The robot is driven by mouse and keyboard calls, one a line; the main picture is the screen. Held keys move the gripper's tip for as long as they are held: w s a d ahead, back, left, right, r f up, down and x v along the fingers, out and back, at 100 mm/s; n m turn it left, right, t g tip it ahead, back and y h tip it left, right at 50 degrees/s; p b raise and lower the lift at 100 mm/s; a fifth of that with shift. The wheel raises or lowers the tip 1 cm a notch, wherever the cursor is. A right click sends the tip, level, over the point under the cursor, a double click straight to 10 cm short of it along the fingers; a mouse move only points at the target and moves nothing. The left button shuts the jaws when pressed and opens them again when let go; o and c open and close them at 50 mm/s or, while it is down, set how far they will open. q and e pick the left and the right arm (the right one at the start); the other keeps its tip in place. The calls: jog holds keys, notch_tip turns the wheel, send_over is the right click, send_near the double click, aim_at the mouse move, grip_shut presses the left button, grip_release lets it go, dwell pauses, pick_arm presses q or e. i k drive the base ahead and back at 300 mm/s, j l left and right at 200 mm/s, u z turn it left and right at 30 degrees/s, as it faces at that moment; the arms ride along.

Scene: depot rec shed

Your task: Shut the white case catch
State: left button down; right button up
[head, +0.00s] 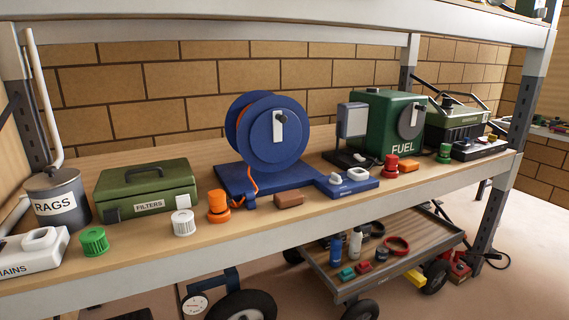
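No white case with a clear catch stands out in the head view. A green case labelled FILTERS (147,187) sits closed on the shelf at the left, with a dark handle on its lid. A white block (33,252) with lettering ending in AINS is cut off at the left edge, with a raised white loop on top. A second green case (456,118) stands at the far right, partly hidden behind small items. Neither of my grippers is in view.
The wooden shelf (256,221) also holds a grey RAGS tin (55,198), a blue reel (275,143), a green FUEL box (385,125), a blue block with white knobs (347,184) and several caps. A loaded trolley (337,283) stands below. Shelf posts stand at both ends.

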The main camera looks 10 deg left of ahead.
aim_at(183, 202)
jog(key=j+u, duration=0.1)
jog(key=u, duration=1.15)
